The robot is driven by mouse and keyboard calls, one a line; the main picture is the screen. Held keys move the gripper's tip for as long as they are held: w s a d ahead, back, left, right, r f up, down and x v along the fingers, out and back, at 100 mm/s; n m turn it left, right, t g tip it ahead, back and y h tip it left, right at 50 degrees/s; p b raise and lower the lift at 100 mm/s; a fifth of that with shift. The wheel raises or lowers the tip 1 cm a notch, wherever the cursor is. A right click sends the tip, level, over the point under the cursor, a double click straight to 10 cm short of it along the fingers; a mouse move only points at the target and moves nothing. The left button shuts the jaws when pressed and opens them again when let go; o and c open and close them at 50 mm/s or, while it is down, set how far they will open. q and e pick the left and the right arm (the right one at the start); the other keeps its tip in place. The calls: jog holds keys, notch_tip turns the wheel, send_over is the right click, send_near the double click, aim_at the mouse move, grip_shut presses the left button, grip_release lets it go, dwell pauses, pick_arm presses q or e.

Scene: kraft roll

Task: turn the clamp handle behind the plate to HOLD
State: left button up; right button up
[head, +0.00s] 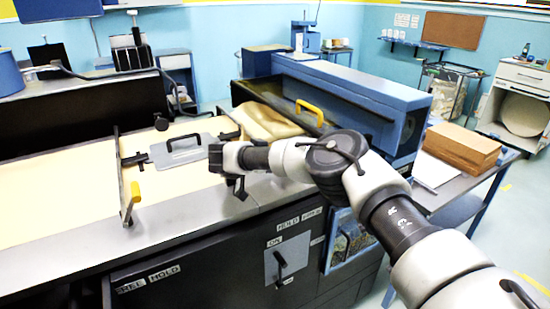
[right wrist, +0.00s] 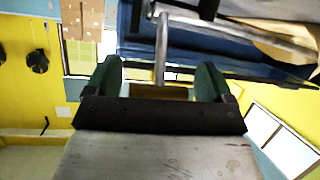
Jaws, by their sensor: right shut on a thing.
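A flat grey plate (head: 173,153) with a dark handle lies on the paper-covered bench. A lever with an orange-yellow grip (head: 133,192) stands at the bench's front edge, left of the plate. My right gripper (head: 240,185) is at the front edge, right of the plate; its fingers are hard to make out in the head view. In the right wrist view its green fingertips (right wrist: 160,82) stand on either side of a yellow-brown grip (right wrist: 160,92) joined to a metal rod (right wrist: 161,48). The gripper is shut on this grip. My left gripper is not in view.
A long blue housing (head: 350,88) and a yellow handle (head: 311,111) lie behind my right arm. A grey panel with a dark switch handle (head: 280,264) is on the cabinet front below. A side table holds a brown stack (head: 463,150) at right.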

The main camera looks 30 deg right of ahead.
jog(key=o, duration=1.1)
jog(key=shift+w, duration=0.1)
jog(key=shift+b+v, duration=1.35)
jog(key=shift+v, duration=4.1)
jog(key=shift+f, duration=0.1)
